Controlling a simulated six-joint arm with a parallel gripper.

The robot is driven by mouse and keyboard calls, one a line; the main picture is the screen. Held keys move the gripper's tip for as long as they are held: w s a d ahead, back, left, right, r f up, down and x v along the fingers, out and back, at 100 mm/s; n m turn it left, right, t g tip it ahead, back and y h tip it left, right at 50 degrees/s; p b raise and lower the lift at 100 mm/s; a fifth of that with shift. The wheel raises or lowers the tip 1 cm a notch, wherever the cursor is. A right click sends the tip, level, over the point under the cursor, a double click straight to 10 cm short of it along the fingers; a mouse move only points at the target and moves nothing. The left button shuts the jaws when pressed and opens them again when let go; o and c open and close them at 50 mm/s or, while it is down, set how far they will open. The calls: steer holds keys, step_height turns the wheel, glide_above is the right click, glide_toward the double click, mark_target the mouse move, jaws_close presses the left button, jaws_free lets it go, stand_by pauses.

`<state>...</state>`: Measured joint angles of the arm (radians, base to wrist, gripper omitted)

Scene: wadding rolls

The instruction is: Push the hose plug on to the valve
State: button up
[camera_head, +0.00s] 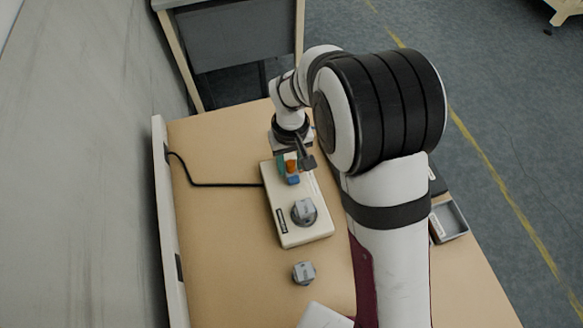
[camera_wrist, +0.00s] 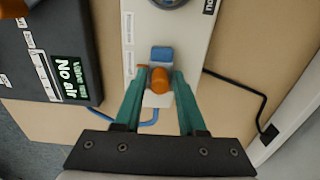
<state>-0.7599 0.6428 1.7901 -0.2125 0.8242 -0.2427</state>
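My gripper (camera_wrist: 159,78) has two teal fingers. Their tips lie close on both sides of an orange cylinder (camera_wrist: 160,80), with no clear gap, so they look shut on it. A blue block (camera_wrist: 161,55) sits just beyond the cylinder. In the head view the orange piece (camera_head: 291,166) and blue block (camera_head: 292,179) show over the cream box (camera_head: 287,232), near its far end. Whether the orange piece touches the blue block cannot be told. A thin blue hose (camera_wrist: 121,122) runs below the fingers; its end is hidden. A printed "No air" panel (camera_wrist: 45,50) lies left in the wrist view.
A grey knob (camera_head: 303,211) stands on the cream box, and a similar grey part (camera_head: 303,272) lies on the table in front. A black cable (camera_head: 215,184) runs left from the box. A grey tray (camera_head: 449,222) is at right.

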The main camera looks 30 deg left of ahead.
steer(key=c, duration=0.4)
steer(key=shift+s+d, duration=1.65)
steer(key=shift+d, duration=0.05)
steer(key=o, duration=0.7)
step_height(320, 180, up, 7)
steer(key=shift+r, duration=0.1)
